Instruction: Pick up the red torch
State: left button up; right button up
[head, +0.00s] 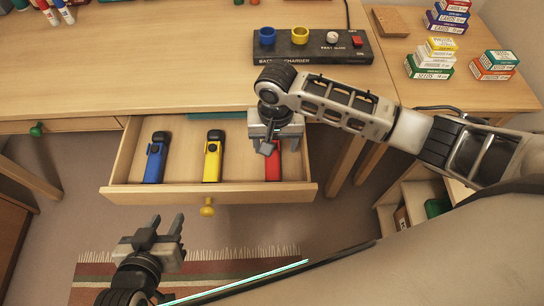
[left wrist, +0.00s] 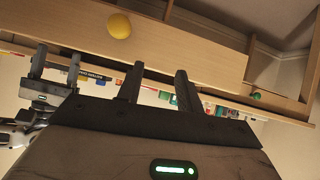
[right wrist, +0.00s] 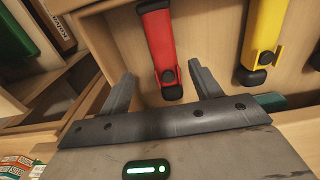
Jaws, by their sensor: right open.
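The red torch (head: 273,168) lies in the right part of the open drawer (head: 300,190). In the head view my right gripper (head: 268,148) is above it and hides its upper part. In the right wrist view the red torch (right wrist: 158,45) shows between and beyond the open fingers of my right gripper (right wrist: 160,85), with its black end toward me. The fingers do not touch it as far as I can see. My left gripper (head: 158,230) is open and empty, in front of the drawer at the lower left.
A yellow torch (head: 213,160) and a blue torch (head: 154,165) lie in the same drawer to the left. A battery charger (head: 312,48) stands on the desk (head: 150,50) behind. Card boxes (head: 435,60) stack at the right. The drawer's yellow knob (head: 207,207) points forward.

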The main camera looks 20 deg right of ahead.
aim_at(272, 157)
jog(key=f, duration=0.4)
jog(key=w+f+b, duration=0.1)
jog(key=f, duration=0.1)
jog(key=shift+a+f, duration=0.2)
jog(key=shift+f, duration=0.05)
jog(key=c, duration=1.2)
